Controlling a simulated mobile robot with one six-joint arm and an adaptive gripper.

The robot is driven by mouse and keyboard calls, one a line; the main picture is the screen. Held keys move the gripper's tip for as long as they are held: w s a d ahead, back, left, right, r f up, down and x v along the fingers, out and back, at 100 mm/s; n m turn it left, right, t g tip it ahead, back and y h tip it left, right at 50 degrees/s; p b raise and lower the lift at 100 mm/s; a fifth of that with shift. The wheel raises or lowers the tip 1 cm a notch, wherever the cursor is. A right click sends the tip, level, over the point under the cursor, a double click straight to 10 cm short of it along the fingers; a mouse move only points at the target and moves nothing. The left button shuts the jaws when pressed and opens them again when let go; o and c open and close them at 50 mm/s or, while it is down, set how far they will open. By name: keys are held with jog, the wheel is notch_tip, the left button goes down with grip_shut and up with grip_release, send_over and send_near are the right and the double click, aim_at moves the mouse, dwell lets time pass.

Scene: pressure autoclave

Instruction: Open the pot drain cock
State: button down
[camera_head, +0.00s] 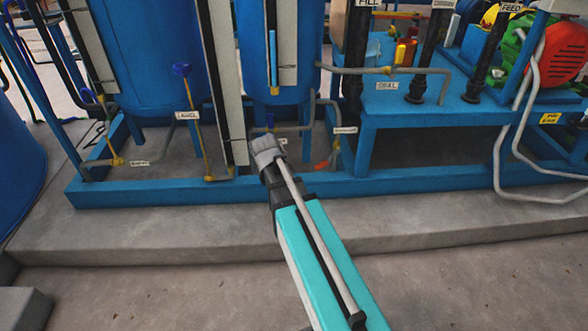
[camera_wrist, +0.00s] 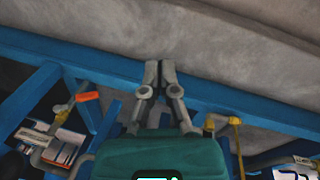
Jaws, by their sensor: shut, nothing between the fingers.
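A small cock with an orange handle (camera_head: 322,166) sits low on the pipework behind the blue base frame, to the right of my gripper in the head view. In the wrist view its orange handle (camera_wrist: 87,97) is at the left, beside a yellowish valve body. I cannot read a label that names it as the pot drain cock. My gripper (camera_head: 265,148) is in front of the frame, apart from the handle.
The blue base frame (camera_head: 240,188) runs along a concrete step. Blue tanks (camera_head: 160,60) and thin pipes with yellow valves (camera_head: 117,160) stand at left. Floor in front is clear.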

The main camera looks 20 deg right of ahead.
jog(key=s+a+r+n+y+p, duration=0.1)
jog(key=s+a+r+y+p, duration=0.1)
jog(key=s+a, duration=0.5)
notch_tip(320, 180, up, 3)
jog(key=shift+s+f+p, duration=0.15)
jog(key=shift+s+p, duration=0.2)
jog(key=shift+p, duration=0.45)
jog(key=shift+s, duration=0.2)
